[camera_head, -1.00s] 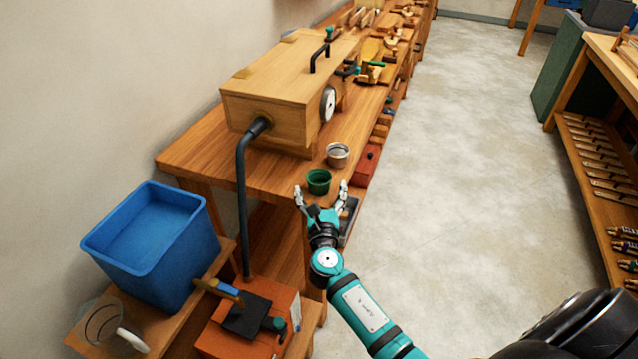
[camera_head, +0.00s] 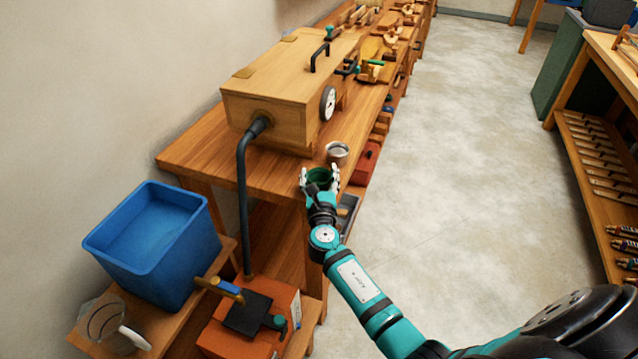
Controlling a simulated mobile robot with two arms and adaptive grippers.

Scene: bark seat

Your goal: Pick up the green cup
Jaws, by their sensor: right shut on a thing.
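The green cup (camera_head: 320,175) is at the front end of the wooden workbench (camera_head: 200,160), partly hidden by my gripper. My right gripper (camera_head: 320,179) has its two pale fingers on either side of the cup and is shut on it. The cup looks upright; I cannot tell whether it is clear of the bench top. My left gripper is not in view.
A grey metal cup (camera_head: 337,153) stands just behind the green cup. A wooden steam box (camera_head: 285,90) with a black hose (camera_head: 241,200) is to the left. A blue tub (camera_head: 150,240) stands lower left.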

